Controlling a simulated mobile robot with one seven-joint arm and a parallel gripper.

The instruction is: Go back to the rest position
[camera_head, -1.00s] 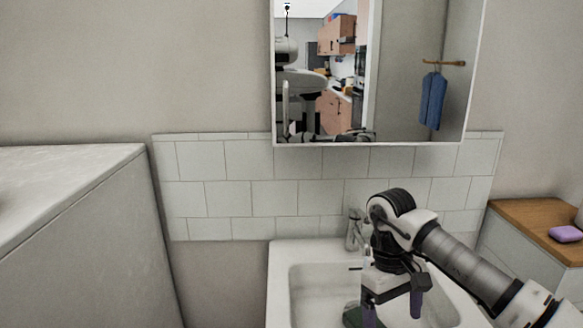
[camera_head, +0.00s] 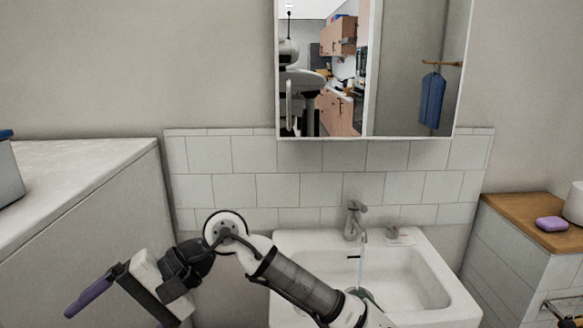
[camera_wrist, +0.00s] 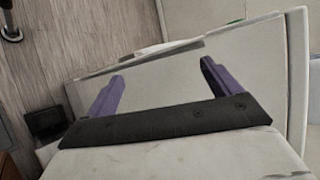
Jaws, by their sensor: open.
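My gripper (camera_head: 92,296) is at the lower left in the head view, left of the sink and in front of the grey-white cabinet side. Its purple fingers point to the left, and one of them shows clearly there. In the wrist view both purple fingers of my gripper (camera_wrist: 162,76) stand wide apart with nothing between them. The white sink (camera_head: 455,292) is at the lower right of the head view, partly covered by my forearm. A dark green thing (camera_head: 368,296) shows in the basin, mostly hidden by my arm.
The tap (camera_head: 352,219) seems to run a thin stream of water. A counter (camera_head: 70,160) stands at the left, close to my gripper. A wooden shelf top (camera_head: 508,212) with purple soap (camera_head: 551,223) is at the right. A mirror (camera_head: 420,70) hangs above.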

